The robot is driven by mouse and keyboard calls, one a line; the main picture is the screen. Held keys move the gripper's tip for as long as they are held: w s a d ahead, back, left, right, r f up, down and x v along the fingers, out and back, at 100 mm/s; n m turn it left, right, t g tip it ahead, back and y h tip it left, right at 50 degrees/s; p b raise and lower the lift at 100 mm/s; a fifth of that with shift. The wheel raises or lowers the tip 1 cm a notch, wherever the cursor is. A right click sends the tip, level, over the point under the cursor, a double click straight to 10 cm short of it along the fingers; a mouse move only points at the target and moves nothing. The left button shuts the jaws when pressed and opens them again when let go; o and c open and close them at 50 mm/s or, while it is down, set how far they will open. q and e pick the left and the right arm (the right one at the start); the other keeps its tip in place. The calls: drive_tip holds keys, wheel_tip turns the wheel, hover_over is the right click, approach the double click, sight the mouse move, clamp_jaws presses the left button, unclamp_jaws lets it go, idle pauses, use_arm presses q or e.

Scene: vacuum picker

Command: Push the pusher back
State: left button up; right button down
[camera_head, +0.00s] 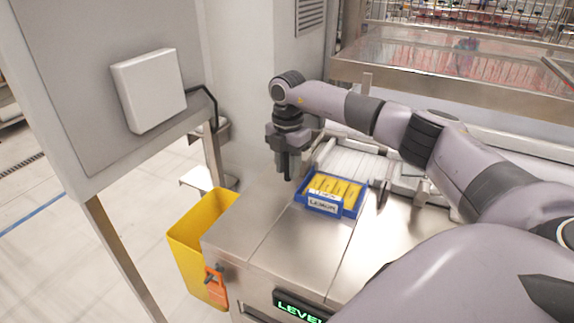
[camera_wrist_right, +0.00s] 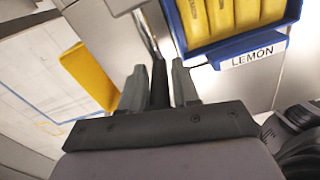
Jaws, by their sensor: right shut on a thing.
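My right gripper (camera_head: 287,172) points down over the steel counter, just left of a blue tray (camera_head: 305,207). In the right wrist view my right gripper (camera_wrist_right: 159,80) is shut on a dark upright post, which I take to be the pusher's handle (camera_wrist_right: 158,88). The rest of the pusher is hidden or cannot be made out. The tray holds several yellow packs (camera_head: 335,187) and bears a label reading LEMON (camera_wrist_right: 252,57). It stands close beside the gripper, apart from the fingers. My left gripper is not in view.
A yellow bin (camera_head: 190,235) hangs at the counter's left edge, with an orange tag (camera_head: 215,285) near it. A white roller track (camera_head: 350,163) lies behind the tray. The steel counter (camera_head: 290,245) in front of the tray is clear.

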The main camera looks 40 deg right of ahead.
drive_tip(key=shift+w+d+r, duration=0.1)
drive_tip(key=shift+d+r, duration=0.05)
drive_tip(key=shift+d, duration=0.1)
drive_tip(key=c, duration=1.2)
unclamp_jaws()
drive_tip(key=shift+o, duration=0.7)
wheel_tip(320, 180, up, 7)
drive_tip(key=shift+b, duration=0.3)
